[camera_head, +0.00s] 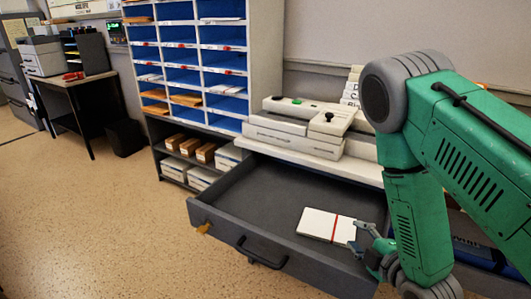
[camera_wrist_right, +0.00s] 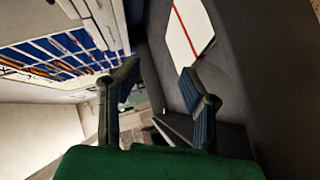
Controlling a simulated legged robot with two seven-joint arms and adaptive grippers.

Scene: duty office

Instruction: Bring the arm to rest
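My right arm is green and comes in from the right in the head view. My right gripper (camera_head: 369,239) is at the right end of an open grey drawer (camera_head: 250,190). In the right wrist view the right gripper (camera_wrist_right: 165,85) has its two fingers wide apart with nothing between them. A white booklet or pad with a red band (camera_head: 326,226) lies flat in the drawer, just left of the gripper. It also shows beyond the fingers in the right wrist view (camera_wrist_right: 188,30). My left gripper is not in view.
A white machine (camera_head: 297,132) stands on the counter behind the drawer. Blue pigeonholes (camera_head: 178,53) rise behind, with boxes on shelves (camera_head: 200,152) below. A side table with a printer (camera_head: 42,56) is at far left. The speckled floor (camera_head: 90,220) at left is clear.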

